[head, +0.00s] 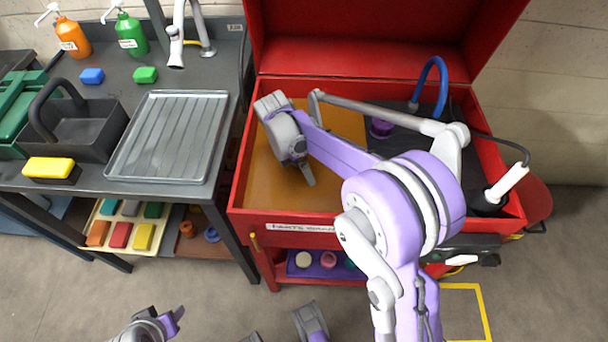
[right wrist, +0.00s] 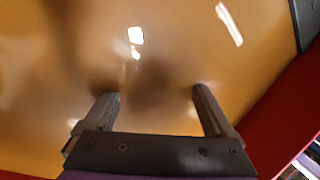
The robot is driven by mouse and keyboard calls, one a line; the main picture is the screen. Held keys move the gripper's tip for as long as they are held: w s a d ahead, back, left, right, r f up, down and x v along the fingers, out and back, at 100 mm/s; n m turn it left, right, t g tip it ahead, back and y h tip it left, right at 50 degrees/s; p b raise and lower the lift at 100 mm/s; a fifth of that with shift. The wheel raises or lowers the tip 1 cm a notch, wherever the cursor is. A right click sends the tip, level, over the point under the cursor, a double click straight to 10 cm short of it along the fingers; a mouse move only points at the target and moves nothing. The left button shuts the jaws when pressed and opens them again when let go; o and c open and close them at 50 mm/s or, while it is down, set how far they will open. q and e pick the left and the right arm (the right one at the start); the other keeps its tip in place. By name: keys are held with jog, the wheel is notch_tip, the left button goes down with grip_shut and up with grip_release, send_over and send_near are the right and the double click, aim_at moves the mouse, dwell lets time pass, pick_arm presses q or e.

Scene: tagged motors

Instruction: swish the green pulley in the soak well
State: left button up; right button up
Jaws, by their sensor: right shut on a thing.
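The soak well (head: 262,185) is the left part of the red washer, filled with amber-brown liquid. My right gripper (head: 308,178) reaches down into it. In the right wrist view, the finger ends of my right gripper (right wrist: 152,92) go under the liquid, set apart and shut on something. The held thing is hidden below the surface, with only a dark blur between the fingers; the green pulley named in the task is not visible there. My left gripper (head: 165,322) is partly in view at the bottom edge; its jaws cannot be made out.
The red washer's rim (head: 238,195) surrounds the well; its lid stands open behind. A purple part (head: 381,128) sits on the dark deck right of the well, near a blue hose (head: 442,85). On the left bench are a ribbed metal tray (head: 170,135) and a black caddy (head: 75,130).

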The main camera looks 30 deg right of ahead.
jog(key=shift+f+b, duration=0.5)
jog(key=shift+f, duration=0.5)
jog(key=shift+r+p, duration=1.15)
jog(key=shift+r, duration=0.65)
jog(key=shift+f+b, duration=1.15)
jog(key=shift+f, duration=0.65)
jog(key=shift+r+p, duration=1.15)
jog(key=shift+r, duration=0.65)
jog(key=shift+f+b, duration=1.2)
jog(key=shift+f, duration=0.6)
pick_arm(q)
jog(key=shift+f, duration=0.75)
pick_arm(e)
jog(key=shift+r+p, duration=3.85)
jog(key=shift+r, duration=2.05)
pick_arm(q)
notch_tip(320, 180, up, 16)
jog(key=w+p, duration=0.2)
jog(key=p, duration=0.4)
jog(key=shift+f+t, duration=0.2)
jog(key=shift+t, duration=0.1)
pick_arm(e)
notch_tip(320, 180, up, 11)
